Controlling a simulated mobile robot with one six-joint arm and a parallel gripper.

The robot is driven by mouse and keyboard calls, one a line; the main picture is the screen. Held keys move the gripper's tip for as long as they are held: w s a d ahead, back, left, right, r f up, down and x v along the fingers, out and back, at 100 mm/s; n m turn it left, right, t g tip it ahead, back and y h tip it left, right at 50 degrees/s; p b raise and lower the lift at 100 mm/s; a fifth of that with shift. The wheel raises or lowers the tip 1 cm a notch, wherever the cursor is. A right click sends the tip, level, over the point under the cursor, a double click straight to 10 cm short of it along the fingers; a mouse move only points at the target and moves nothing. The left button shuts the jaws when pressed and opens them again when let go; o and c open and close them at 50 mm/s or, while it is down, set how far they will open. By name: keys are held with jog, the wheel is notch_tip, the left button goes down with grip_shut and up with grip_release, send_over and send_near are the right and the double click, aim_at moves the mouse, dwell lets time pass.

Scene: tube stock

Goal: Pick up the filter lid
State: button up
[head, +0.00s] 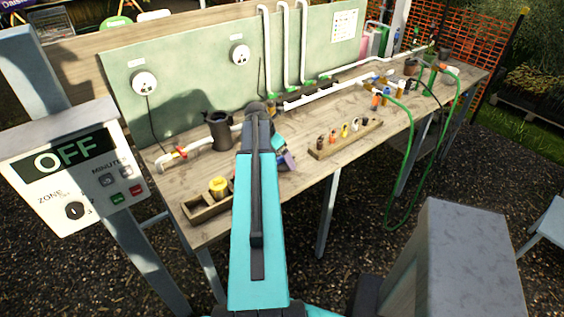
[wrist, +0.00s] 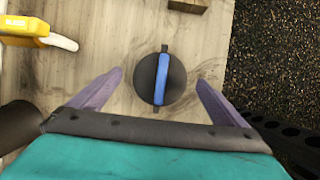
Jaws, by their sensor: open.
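The filter lid (wrist: 148,76) is a round black disc with a blue bar handle across it. In the wrist view it lies on the wooden bench, near the picture's middle. My gripper (wrist: 160,78) is open and empty. Its two purple fingers stand to the left and right of the lid, with gaps on both sides. The height of the fingertips above the bench is hard to tell. In the head view my arm hides the lid, and only part of my gripper (head: 286,158) shows over the bench.
A black canister (head: 219,131) stands behind and left of my gripper. A yellow labelled part (wrist: 22,27) lies at the wrist view's upper left. A wooden rack (head: 345,140) with small fittings is to the right. The wooden bench (head: 186,176) ends at its front edge.

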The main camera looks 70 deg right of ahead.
jog(key=shift+p+x, duration=0.35)
jog(key=shift+x, duration=0.95)
jog(key=c, duration=1.2)
jog(key=shift+r, duration=0.25)
jog(key=shift+r+b, duration=0.95)
jog(key=shift+r, duration=0.4)
jog(key=shift+s+a+r, duration=0.15)
jog(key=shift+a+r, duration=0.05)
jog(key=s+a+b, duration=0.1)
jog(key=s+a, duration=0.1)
jog(key=s+a+b, duration=0.1)
jog(key=s+a, duration=0.1)
jog(key=a, duration=0.1)
jog(key=s+a+b, duration=0.1)
jog(key=s+a, duration=0.1)
jog(key=a, duration=0.1)
jog(key=shift+s+a+r+b, duration=0.2)
jog(key=shift+s+r+b, duration=0.1)
jog(key=shift+s+r, duration=0.1)
jog(key=shift+s+a+b, duration=0.75)
jog(key=shift+a+b, duration=0.1)
jog(key=shift+b, duration=0.35)
jog(key=shift+d+b, duration=0.15)
jog(key=shift+b, duration=0.95)
